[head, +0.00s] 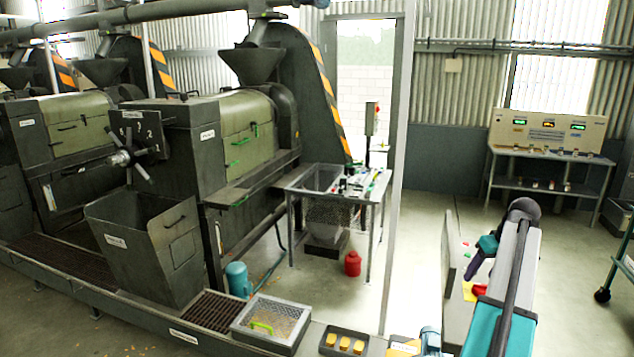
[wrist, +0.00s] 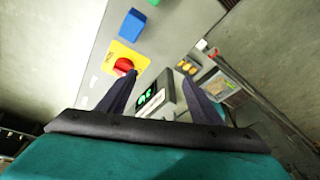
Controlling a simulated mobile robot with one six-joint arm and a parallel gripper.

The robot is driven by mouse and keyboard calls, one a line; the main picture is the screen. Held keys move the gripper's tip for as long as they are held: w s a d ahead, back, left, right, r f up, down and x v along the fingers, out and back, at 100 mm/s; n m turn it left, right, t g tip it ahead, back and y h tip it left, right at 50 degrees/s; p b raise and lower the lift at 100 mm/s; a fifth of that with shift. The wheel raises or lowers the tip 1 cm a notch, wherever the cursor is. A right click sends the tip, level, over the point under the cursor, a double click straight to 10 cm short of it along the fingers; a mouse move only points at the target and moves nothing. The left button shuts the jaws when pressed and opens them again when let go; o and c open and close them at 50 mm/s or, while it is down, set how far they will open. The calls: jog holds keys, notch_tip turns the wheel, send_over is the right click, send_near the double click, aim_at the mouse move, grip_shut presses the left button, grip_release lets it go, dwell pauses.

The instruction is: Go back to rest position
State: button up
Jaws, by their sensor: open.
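My gripper (wrist: 158,77) is open in the wrist view, with its two dark fingers apart and nothing between them. Beyond the fingers are a grey panel with a yellow plate (wrist: 108,57) bearing a red button (wrist: 124,65), and a box with a green display (wrist: 150,98). In the head view my gripper (head: 472,272) is at the lower right, beside an upright grey panel (head: 452,270). The fingers are seen from the side there and partly hide the yellow plate (head: 469,291). No contact with the panel is visible.
A blue block (wrist: 132,25) sits on the panel. In the head view, a screw expeller (head: 243,125) stands at left, with a work table (head: 290,184) beside it. A tray with yellow pieces (head: 344,343) is at the front. A console (head: 547,130) stands at the back right; open floor lies before it.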

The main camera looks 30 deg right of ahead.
jog(key=w+a+f+n, duration=0.1)
jog(key=w+a+f, duration=0.5)
jog(key=a, duration=0.3)
jog(key=w+a+f+g+y, duration=0.1)
jog(key=w+a+f, duration=0.55)
jog(key=a, duration=0.35)
jog(key=w+a+f+n, duration=0.1)
jog(key=w+a+f, duration=0.4)
jog(key=w+a, duration=0.3)
jog(key=w+a+f+g, duration=0.1)
jog(key=a+f, duration=0.3)
jog(key=a, duration=0.5)
jog(key=a+f, duration=0.3)
jog(key=a, duration=0.6)
jog(key=s+a+f+n+g, duration=0.1)
jog(key=s+a+f, duration=0.15)
jog(key=a, duration=0.55)
jog(key=s+a+f+n, duration=0.15)
jog(key=a+f, duration=0.25)
jog(key=a, duration=0.4)
jog(key=s+a+f+g, duration=0.1)
jog(key=s+a+f, duration=0.2)
jog(key=a, duration=0.4)
jog(key=s+f+g+b, duration=0.5)
jog(key=s+f+b, duration=0.5)
jog(key=s+f, duration=1.5)
jog(key=x, duration=0.3)
jog(key=shift+w+f, duration=0.3)
jog(key=shift+a+n, duration=0.1)
jog(key=shift+n, duration=0.15)
